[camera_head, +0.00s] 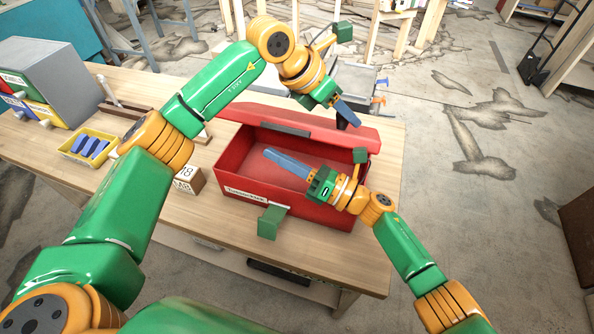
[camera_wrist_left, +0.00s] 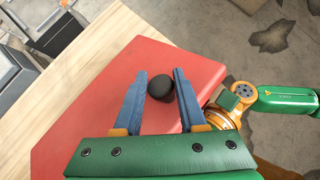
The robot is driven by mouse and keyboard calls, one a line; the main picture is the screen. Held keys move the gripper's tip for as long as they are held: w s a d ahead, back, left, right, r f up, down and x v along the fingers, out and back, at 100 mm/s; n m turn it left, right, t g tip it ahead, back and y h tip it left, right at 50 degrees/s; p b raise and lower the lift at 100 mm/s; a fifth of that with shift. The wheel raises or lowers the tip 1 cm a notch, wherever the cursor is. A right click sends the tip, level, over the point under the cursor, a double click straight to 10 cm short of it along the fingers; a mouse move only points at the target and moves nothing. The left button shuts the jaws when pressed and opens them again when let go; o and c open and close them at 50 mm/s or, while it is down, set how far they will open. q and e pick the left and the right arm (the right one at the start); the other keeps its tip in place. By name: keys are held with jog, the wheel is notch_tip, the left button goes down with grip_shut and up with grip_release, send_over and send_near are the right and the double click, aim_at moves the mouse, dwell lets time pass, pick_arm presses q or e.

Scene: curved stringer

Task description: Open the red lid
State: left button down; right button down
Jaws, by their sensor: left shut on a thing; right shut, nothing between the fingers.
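The red toolbox (camera_head: 235,165) stands on the workbench, and its interior shows. Its red lid (camera_head: 335,137) is raised along the far side, tilted back. The lid fills much of the left wrist view (camera_wrist_left: 95,95), with a dark rounded knob (camera_wrist_left: 160,88) between the fingers. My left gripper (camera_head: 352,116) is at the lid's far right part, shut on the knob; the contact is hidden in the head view. My right gripper (camera_head: 270,154) is shut and empty, its fingers over the box's open interior, pointing left.
The wooden bench top (camera_head: 130,185) carries a grey drawer cabinet (camera_head: 60,65), a yellow bin (camera_head: 75,150) with blue pieces and a block calendar (camera_head: 188,179) left of the toolbox. A green block-like part (camera_head: 270,221) shows at the toolbox front. Bare floor lies right of the bench.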

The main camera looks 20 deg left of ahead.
jog(key=shift+w+r, duration=0.8)
jog(key=shift+r, duration=0.35)
jog(key=shift+d, duration=0.1)
pick_arm(q)
jog(key=shift+f, duration=0.15)
pick_arm(e)
jog(key=shift+w+r, duration=0.45)
jog(key=shift+r, duration=0.2)
pick_arm(q)
jog(key=c, duration=0.5)
grip_release()
pick_arm(e)
jog(key=shift+w, duration=0.1)
